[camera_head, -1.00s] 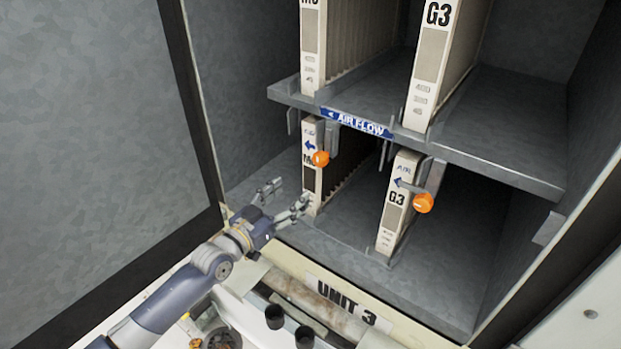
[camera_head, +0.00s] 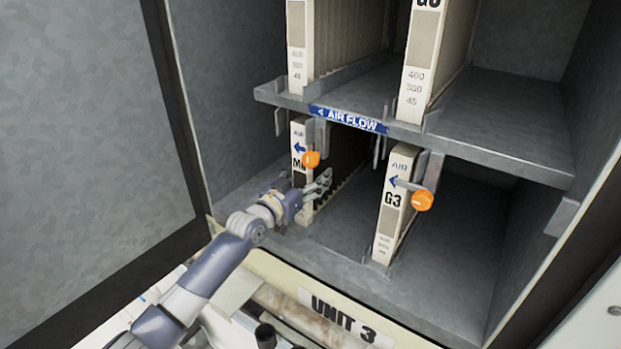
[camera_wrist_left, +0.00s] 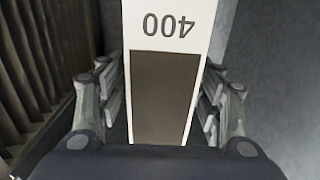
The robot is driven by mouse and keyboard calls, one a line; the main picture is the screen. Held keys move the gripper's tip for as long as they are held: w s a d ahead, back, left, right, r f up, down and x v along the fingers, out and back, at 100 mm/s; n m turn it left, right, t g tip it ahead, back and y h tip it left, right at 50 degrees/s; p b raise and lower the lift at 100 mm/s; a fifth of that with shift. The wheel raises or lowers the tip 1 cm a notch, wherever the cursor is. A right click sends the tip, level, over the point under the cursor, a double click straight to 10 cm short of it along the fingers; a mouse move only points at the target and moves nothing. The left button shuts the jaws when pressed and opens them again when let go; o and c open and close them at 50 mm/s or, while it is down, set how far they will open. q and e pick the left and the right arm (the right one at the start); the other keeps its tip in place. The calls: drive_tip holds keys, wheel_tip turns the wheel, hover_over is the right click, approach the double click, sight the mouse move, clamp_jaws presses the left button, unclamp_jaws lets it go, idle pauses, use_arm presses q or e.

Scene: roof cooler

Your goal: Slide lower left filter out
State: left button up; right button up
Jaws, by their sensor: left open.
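The lower left filter (camera_head: 301,135) is a narrow cream panel standing upright in the lower bay, with a blue arrow and a partly hidden label on its front edge. An orange knob (camera_head: 311,159) sits at its upper front. My left gripper (camera_head: 311,186) is open at the lower part of this filter's front edge and hides some of it. In the left wrist view the filter's edge (camera_wrist_left: 168,22), marked 400, stands between the two spread fingers (camera_wrist_left: 162,105), with a visible gap on each side. My right gripper is in neither view.
The lower right filter (camera_head: 391,205), marked G3, stands to the right with its own orange knob (camera_head: 422,201). A metal shelf (camera_head: 480,146) with an AIR FLOW label (camera_head: 347,119) runs above. Two more filters stand on it. The cabinet's front sill (camera_head: 300,290) lies below.

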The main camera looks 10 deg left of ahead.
use_arm(q)
clamp_jaws()
drive_tip(key=shift+r, duration=0.1)
drive_tip(key=shift+s, duration=0.1)
